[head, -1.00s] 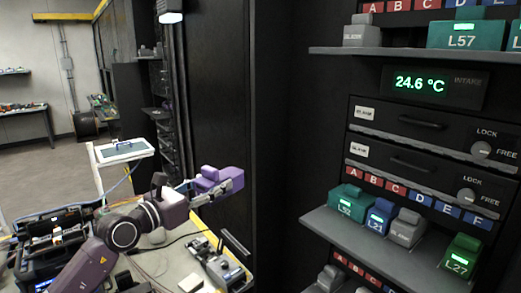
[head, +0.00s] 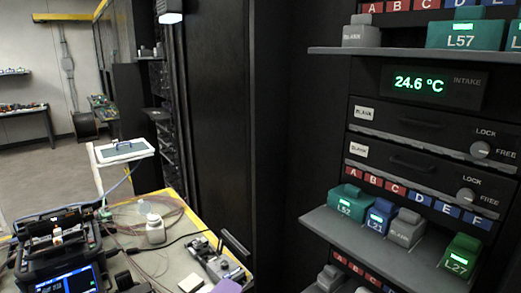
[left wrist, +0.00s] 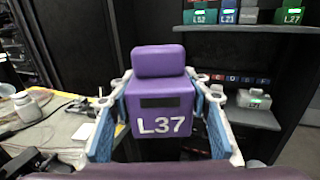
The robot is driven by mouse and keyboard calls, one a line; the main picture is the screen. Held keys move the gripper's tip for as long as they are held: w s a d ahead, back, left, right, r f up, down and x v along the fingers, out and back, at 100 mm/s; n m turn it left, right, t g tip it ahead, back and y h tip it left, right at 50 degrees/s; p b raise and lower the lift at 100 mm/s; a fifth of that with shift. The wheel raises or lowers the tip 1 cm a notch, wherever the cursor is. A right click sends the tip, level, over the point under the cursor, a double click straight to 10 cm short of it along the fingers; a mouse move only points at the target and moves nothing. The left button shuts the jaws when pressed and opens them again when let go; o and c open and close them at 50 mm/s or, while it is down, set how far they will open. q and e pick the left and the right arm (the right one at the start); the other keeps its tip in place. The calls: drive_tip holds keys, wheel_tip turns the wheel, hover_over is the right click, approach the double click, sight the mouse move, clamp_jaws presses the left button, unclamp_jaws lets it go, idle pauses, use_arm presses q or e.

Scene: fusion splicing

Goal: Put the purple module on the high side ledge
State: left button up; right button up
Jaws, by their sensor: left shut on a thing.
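The purple module (left wrist: 160,105), marked L37, is upright between the blue-padded fingers of my left gripper (left wrist: 160,95) in the left wrist view. The gripper is shut on it. In the head view my left gripper is not seen; only a small purple patch (head: 227,286) shows at the bottom edge, perhaps the module. A high ledge (head: 400,51) at the upper right holds a grey blank module (head: 361,32) and a teal L57 module (head: 465,34). I cannot tell whether it is the side ledge. My right gripper is not in view.
A middle ledge (head: 385,253) carries teal L52, blue L21, grey blank and green L27 modules. A lower ledge (left wrist: 250,118) with a grey module (left wrist: 253,99) shows in the left wrist view. The bench (head: 180,262) holds a splicer (head: 55,245), a bottle (head: 155,230) and cables.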

use_arm(q)
drive_tip(key=s+a+n+t+y, duration=0.2)
drive_tip(key=s+a+y, duration=0.15)
drive_tip(key=s, duration=1.15)
drive_tip(key=shift+w+a+n+t+y+b, duration=0.1)
drive_tip(key=shift+w+a+n+y+b, duration=0.1)
drive_tip(key=shift+w+a+n+y, duration=0.45)
drive_tip(key=shift+w+a+n+t+y+b, duration=0.1)
drive_tip(key=shift+w+a+n+y+b, duration=0.1)
drive_tip(key=shift+a+n+y, duration=0.8)
drive_tip(key=shift+w+a+n+t+y+b, duration=0.15)
drive_tip(key=shift+w+a+n+y, duration=0.3)
drive_tip(key=shift+y, duration=0.75)
